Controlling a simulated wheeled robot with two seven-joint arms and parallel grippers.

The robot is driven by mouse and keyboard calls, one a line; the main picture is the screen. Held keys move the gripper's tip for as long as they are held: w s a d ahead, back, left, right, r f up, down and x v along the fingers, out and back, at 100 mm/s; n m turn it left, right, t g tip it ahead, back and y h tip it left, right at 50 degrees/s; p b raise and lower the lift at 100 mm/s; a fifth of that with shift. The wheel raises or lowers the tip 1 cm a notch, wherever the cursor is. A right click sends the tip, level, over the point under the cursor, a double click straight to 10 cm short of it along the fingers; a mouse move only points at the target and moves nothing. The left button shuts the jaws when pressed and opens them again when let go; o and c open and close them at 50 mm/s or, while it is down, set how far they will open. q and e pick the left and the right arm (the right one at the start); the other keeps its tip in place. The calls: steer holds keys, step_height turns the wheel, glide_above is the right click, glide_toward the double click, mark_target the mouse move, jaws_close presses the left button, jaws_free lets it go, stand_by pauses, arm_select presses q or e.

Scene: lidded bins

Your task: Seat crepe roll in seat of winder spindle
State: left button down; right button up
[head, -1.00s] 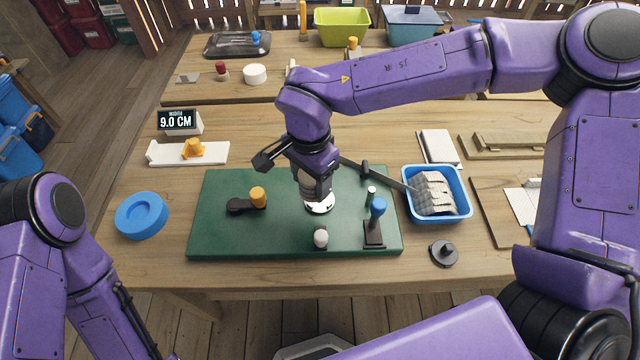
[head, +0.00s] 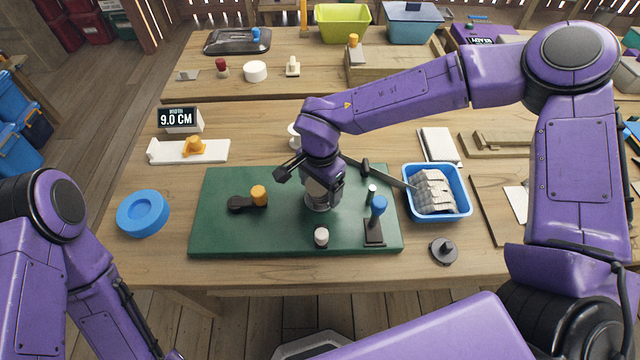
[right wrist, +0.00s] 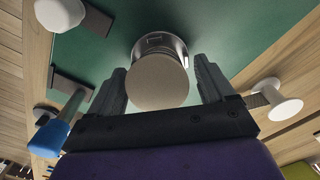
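The crepe roll (right wrist: 157,82) appears as a tan round end in the right wrist view. It stands over a shiny metal ring (right wrist: 160,45), which looks like the seat of the winder spindle on the green board (head: 222,185). How deep the roll sits in it is hidden. My right gripper (right wrist: 160,78) has one finger on each side of the roll, with a visible gap at both sides. In the head view this gripper (head: 322,188) is low over the middle of the board and mostly covers the roll. My left arm is at the left edge; its gripper is out of frame.
On the board are an orange-knobbed crank (head: 257,195), a white knob (head: 321,236) and a blue-knobbed stand (head: 376,215). A blue bin (head: 464,207) of pale pieces stands right of it. A white spool (head: 294,138) stands behind. A blue disc (head: 143,212) lies left.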

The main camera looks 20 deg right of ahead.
step_height(320, 180, up, 12)
steer(key=shift+r, duration=0.1)
stand_by(0.6)
